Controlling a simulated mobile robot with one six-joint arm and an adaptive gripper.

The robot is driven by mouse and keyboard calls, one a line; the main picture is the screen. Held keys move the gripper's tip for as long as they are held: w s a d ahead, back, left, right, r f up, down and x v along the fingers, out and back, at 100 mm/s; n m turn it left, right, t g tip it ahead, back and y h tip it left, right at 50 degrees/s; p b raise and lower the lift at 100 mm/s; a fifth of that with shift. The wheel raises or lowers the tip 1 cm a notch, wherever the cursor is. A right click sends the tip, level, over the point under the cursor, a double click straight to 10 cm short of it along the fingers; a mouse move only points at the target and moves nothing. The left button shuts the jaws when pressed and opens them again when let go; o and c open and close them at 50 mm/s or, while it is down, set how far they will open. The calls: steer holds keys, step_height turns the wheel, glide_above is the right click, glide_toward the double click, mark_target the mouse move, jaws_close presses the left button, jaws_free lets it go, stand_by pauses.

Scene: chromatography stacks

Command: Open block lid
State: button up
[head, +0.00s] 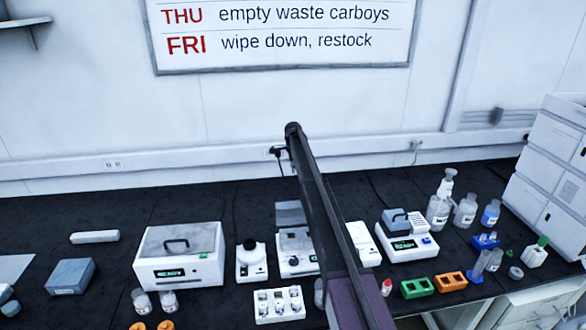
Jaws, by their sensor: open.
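Two devices on the dark bench have lids with handles, and I cannot tell for sure which is the block. A small white device (408,254) with a green display stands right of my arm, with a blue-grey lid (396,221) that looks shut on its top. A larger white box (180,270) with a green display stands at the left, its grey top lid (202,237) shut under a dark handle. My arm rises through the middle of the head view. My gripper is not in view, so its place relative to either lid is hidden.
Behind my arm stands a white device (298,265) with a raised grey flap. A white vial rack (279,305) is in front of it. Green (417,288) and orange (451,281) racks lie front right. Several bottles and a white instrument stack (550,165) crowd the right.

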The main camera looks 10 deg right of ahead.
steer(key=c, duration=0.4)
steer(key=shift+s, duration=0.3)
jaws_close()
steer(key=s+n, duration=0.9)
steer(key=s, duration=2.2)
steer(key=s+n, duration=0.9)
steer(key=s, duration=2.2)
steer(key=shift+a+g, duration=0.35)
steer(key=shift+g, duration=0.05)
